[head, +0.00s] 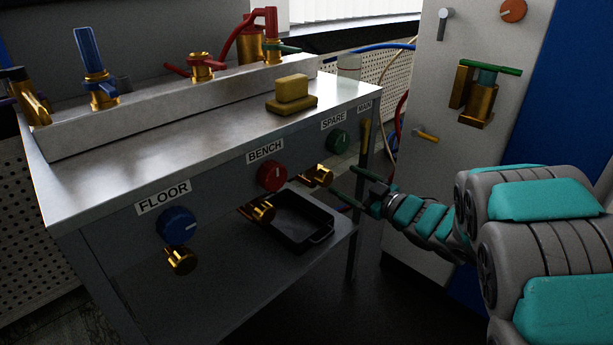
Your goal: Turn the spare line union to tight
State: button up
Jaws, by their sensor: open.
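The spare line union is a brass fitting (318,175) under the front panel, below the green knob (339,141) labelled SPARE. My gripper (346,184) comes in from the right with its jaws open. Its two dark fingertips point at the brass fitting and look just to the right of it. I see no contact, but the exact gap cannot be told from this view. The union's marks, and how tight it is, are too small to tell.
A red knob (272,176) marked BENCH and a blue knob (178,225) marked FLOOR have brass fittings below them. A black tray (326,236) sits on the lower shelf. A grey cabinet (430,90) with brass valves stands at right.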

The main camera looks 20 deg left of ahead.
aim_at(314, 171)
jog(key=a, duration=0.1)
jog(key=a+g, duration=0.1)
jog(key=s+a+y, duration=0.1)
jog(key=shift+a+f+n, duration=0.2)
jog(key=shift+f+n, duration=0.05)
jog(key=shift+n, duration=0.15)
jog(key=x, duration=0.5)
jog(key=shift+a+b, duration=0.35)
jog(key=shift+b, duration=0.05)
jog(key=shift+w+a, duration=0.35)
jog(key=shift+a, duration=0.2)
grip_shut()
jog(key=shift+r+p, duration=0.15)
jog(key=shift+p, duration=0.15)
